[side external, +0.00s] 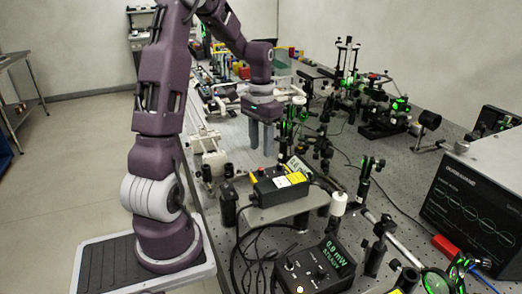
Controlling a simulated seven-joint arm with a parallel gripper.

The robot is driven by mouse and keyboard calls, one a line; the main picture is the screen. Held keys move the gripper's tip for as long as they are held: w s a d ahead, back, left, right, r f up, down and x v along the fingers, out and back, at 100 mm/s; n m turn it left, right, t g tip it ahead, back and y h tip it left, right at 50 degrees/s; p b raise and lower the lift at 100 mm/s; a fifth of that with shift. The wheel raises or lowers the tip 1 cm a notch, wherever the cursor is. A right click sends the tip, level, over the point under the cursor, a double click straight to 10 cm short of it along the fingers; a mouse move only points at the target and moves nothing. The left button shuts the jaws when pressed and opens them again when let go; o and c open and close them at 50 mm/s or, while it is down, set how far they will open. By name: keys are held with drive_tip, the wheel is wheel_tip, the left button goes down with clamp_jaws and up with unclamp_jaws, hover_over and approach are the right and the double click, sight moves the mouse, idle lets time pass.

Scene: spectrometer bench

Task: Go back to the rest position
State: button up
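My gripper (262,147) hangs pointing down over the left part of the optical bench (395,166), in the middle of the side external view. Its two grey fingers show with a narrow gap between them, and I see nothing held there. My purple arm reaches from its base at the lower left, up and over to the gripper. The fingertips are above the bench hardware behind the black and yellow box (279,185); their exact height is hard to tell.
Optical mounts with green-lit parts (399,104) crowd the bench right of my gripper. A power meter (320,262) reading 0.0 mW stands in front, with cables beside it. A large instrument (475,205) is at the right. Open floor (70,165) lies to the left.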

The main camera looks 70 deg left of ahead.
drive_tip(key=shift+d, duration=0.1)
drive_tip(key=s+d+r+m+t+y, duration=0.1)
drive_tip(key=s+d+r+m+t, duration=0.1)
drive_tip(key=d+r, duration=0.9)
drive_tip(key=s+d+m+t+h, duration=0.1)
drive_tip(key=s+d+m+t, duration=0.1)
drive_tip(key=s+d, duration=0.9)
drive_tip(key=d+t, duration=0.1)
drive_tip(key=d, duration=0.2)
drive_tip(key=shift+r+t, duration=0.25)
drive_tip(key=shift+t, duration=0.05)
